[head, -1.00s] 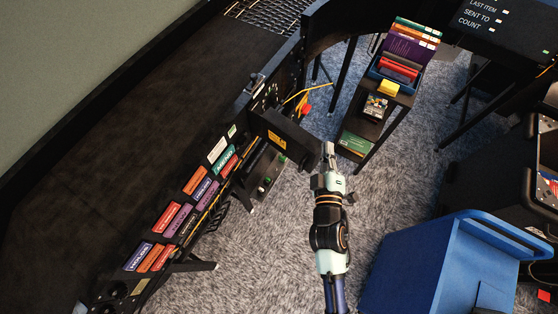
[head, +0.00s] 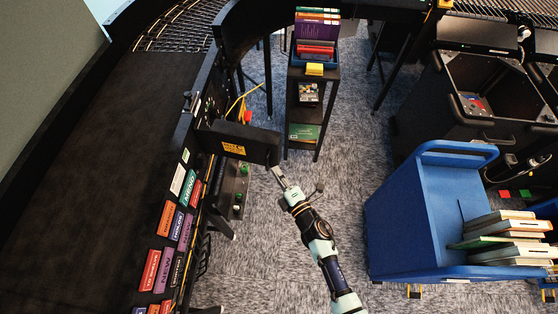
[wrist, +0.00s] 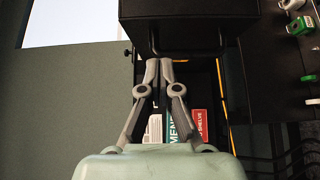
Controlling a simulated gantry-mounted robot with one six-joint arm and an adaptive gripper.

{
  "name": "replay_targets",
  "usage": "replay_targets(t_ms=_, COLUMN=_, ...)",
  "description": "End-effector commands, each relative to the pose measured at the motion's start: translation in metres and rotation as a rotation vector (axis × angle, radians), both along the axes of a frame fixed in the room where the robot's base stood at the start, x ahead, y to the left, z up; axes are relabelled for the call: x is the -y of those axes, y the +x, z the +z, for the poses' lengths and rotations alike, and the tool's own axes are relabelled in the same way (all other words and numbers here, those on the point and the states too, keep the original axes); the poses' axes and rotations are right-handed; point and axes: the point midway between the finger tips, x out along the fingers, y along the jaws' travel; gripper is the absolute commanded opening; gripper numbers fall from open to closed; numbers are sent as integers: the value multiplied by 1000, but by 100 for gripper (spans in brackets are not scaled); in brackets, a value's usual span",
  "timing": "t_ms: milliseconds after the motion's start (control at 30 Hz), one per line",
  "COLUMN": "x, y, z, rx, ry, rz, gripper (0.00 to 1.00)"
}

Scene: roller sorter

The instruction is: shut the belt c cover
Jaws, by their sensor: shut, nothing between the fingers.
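A black cover panel (head: 238,142) with a yellow label juts out from the side of the dark belt (head: 110,150), standing open; I take it for the belt c cover, though its label is too small to read. My gripper (head: 277,172) is shut and empty, just below the panel's free right end. In the wrist view the shut fingertips (wrist: 166,64) come up to the lower edge of a black box-like part (wrist: 188,22), which seems to be the cover. I cannot tell whether they touch it.
A black shelf stand (head: 305,108) with books and a yellow block stands behind the cover. A blue cart (head: 412,215) with books is at the right. Colored labels (head: 165,218) line the belt edge. Green buttons (head: 238,197) sit below the cover. Carpet is clear around my arm.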

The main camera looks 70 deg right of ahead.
Motion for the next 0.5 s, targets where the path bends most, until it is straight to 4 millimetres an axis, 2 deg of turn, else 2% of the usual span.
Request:
replay_targets(t_ms=67, x=11, y=12, z=0, rx=2, ry=-1, rz=1, gripper=0)
replay_targets(t_ms=233, x=38, y=12, z=1, rx=0, ry=0, rz=-2, gripper=0)
replay_targets(t_ms=500, x=48, y=13, z=0, rx=0, ry=0, rz=0, gripper=0)
